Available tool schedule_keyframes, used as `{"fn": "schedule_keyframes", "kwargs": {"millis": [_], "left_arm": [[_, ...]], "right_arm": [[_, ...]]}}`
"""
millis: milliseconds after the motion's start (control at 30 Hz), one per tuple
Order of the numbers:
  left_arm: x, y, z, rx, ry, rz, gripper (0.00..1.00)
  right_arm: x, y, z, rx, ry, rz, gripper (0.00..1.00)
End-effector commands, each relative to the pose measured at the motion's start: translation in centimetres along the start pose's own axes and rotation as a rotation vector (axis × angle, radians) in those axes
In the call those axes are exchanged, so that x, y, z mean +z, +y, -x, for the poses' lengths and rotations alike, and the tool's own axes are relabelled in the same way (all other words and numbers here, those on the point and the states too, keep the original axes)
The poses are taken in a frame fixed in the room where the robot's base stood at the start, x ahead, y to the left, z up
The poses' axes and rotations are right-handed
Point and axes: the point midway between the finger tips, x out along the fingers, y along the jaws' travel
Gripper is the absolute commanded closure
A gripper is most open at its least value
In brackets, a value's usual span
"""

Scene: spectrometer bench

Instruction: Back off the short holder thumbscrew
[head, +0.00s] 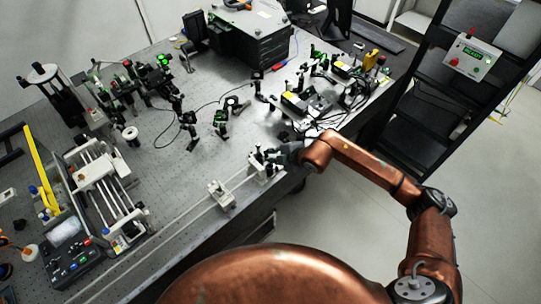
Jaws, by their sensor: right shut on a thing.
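A short pale holder (262,173) stands on the rail (178,228) near the bench's front edge, with dark parts at its top. My right gripper (283,155) comes in from the right and is at the upper right side of this holder. It is shut on the short holder's thumbscrew, which is too small and too covered by the fingers to see clearly. A second pale holder (221,196) stands farther left on the same rail, apart from the gripper. My left gripper is not in view.
Optics mounts (220,122) stand on the bench (160,170) behind the rail. Cabled modules (305,102) crowd the area behind my right gripper. A large black box (258,40) is at the back. A white-framed apparatus (100,180) stands at left. The bench's middle is fairly clear.

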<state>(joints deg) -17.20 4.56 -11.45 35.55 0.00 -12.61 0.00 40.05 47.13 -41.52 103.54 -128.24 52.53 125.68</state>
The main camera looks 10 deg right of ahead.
Motion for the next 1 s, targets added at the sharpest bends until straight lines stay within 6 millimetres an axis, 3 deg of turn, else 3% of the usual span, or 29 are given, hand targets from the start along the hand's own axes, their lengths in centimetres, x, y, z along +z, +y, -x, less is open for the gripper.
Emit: {"fn": "schedule_keyframes", "kwargs": {"millis": [300, 1000], "left_arm": [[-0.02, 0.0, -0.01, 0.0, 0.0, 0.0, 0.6], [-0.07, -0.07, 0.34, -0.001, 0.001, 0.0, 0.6]], "right_arm": [[0.11, -0.06, -0.04, -0.002, -0.002, -0.001, 0.71], [0.1, 0.39, 0.08, -0.048, -0.004, -0.017, 0.71]]}}
